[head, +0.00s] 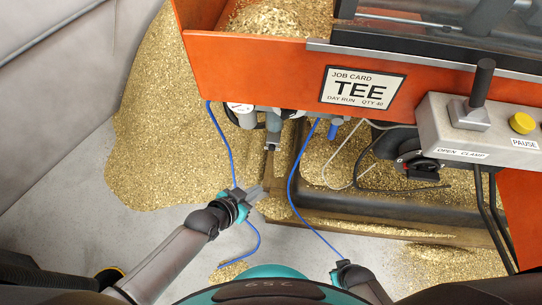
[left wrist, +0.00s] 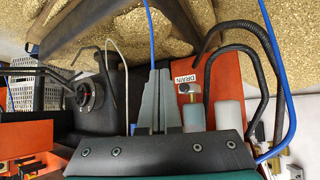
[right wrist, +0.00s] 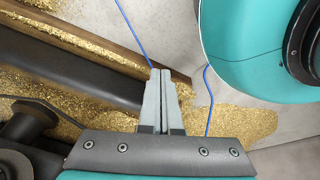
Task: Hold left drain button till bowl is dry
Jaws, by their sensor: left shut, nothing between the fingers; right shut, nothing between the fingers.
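A white DRAIN label (left wrist: 185,79) shows in the left wrist view, with a small brass-and-dark fitting (left wrist: 189,88) beside it. Two pale bowls, a grey-green one (left wrist: 193,117) and a whiter one (left wrist: 229,114), stand next to it; I cannot tell whether either holds water. In the head view, bowl-like parts (head: 273,122) hang under the orange machine panel. My left gripper (head: 256,193) is shut and empty, below and in front of these parts, apart from them; its fingers show in the left wrist view (left wrist: 160,98). My right gripper (right wrist: 163,100) is shut and empty, low above the floor.
Brass chips (head: 165,125) heap at the left and lie around the machine's dark base (head: 390,225). Blue hoses (head: 293,190) hang near both grippers. The control box (head: 480,125) with lever and yellow PAUSE button is at right. Bare grey floor lies at the lower left.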

